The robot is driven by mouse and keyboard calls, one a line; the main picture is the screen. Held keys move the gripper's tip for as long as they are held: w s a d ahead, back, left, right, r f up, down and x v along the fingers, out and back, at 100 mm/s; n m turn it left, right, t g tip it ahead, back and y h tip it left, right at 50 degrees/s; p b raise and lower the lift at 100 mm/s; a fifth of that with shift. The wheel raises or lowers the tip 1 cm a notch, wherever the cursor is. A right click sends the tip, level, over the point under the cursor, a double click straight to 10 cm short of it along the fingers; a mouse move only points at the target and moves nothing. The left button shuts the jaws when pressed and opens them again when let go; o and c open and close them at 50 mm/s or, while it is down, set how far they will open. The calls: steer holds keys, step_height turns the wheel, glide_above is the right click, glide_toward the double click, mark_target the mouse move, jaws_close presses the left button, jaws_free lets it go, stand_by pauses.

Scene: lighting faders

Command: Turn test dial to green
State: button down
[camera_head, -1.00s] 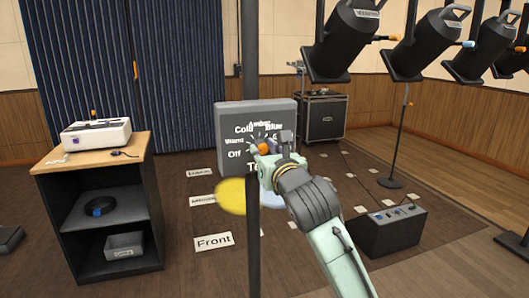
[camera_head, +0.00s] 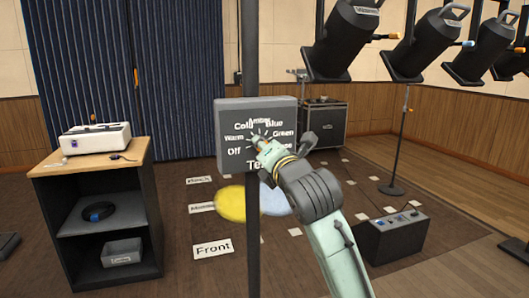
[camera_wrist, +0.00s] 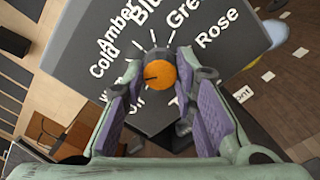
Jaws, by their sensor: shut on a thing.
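The test dial is an orange and dark grey knob (camera_wrist: 168,75) on a grey panel (camera_head: 229,112) mounted on a dark pole. Labels for Off, Warm, Cold, Amber, Blue, Green and Rose fan around it. The Green label (camera_head: 284,134) is at its upper right in the head view. A dark pointer line on the knob seems to lie toward the left in the wrist view; its exact label is unclear. My gripper (camera_head: 260,143) reaches the panel from the lower right, its fingers shut on the knob. In the head view the gripper mostly hides the knob.
A wooden-topped cart (camera_head: 90,162) with a white device (camera_head: 95,139) stands at the left. Black spotlights (camera_head: 345,40) hang at the upper right. A dark control box (camera_head: 392,236) sits on the floor at the right. A dark pole (camera_head: 251,220) runs below the panel.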

steer(key=m+p, duration=0.5)
steer(key=m, duration=2)
stand_by(0.3)
steer(key=c, duration=1.3)
jaws_free()
steer(key=shift+s+d, duration=0.1)
steer(key=v, duration=1.2)
